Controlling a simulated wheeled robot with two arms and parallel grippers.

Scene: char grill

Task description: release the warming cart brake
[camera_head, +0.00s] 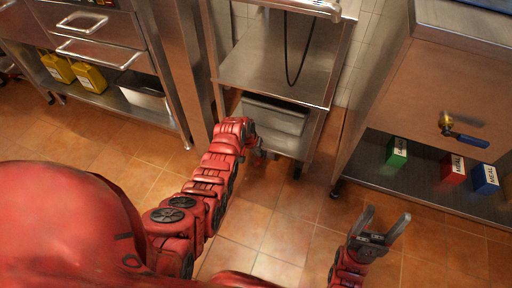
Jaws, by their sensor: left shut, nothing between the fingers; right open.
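The warming cart (268,72) is a steel cart with open shelves, standing upper middle against a tiled wall. Its lower shelf holds a grey bin (275,115). A dark caster (298,172) shows under its front right corner. My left arm reaches up to the cart's lower front left corner, and my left gripper (254,146) is there, shut with nothing held. The gripper and wrist hide that corner, so the caster and any brake lever there cannot be made out. I cannot tell whether the gripper touches the cart. My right gripper (386,220) is open and empty above the floor, lower right.
A steel cabinet (400,95) with a blue-handled valve (463,134) stands at right; green, red and blue boxes sit on its low shelf. A drawer counter (100,30) with yellow jugs (88,77) stands at left. A dark cable hangs over the cart. Tiled floor in front is clear.

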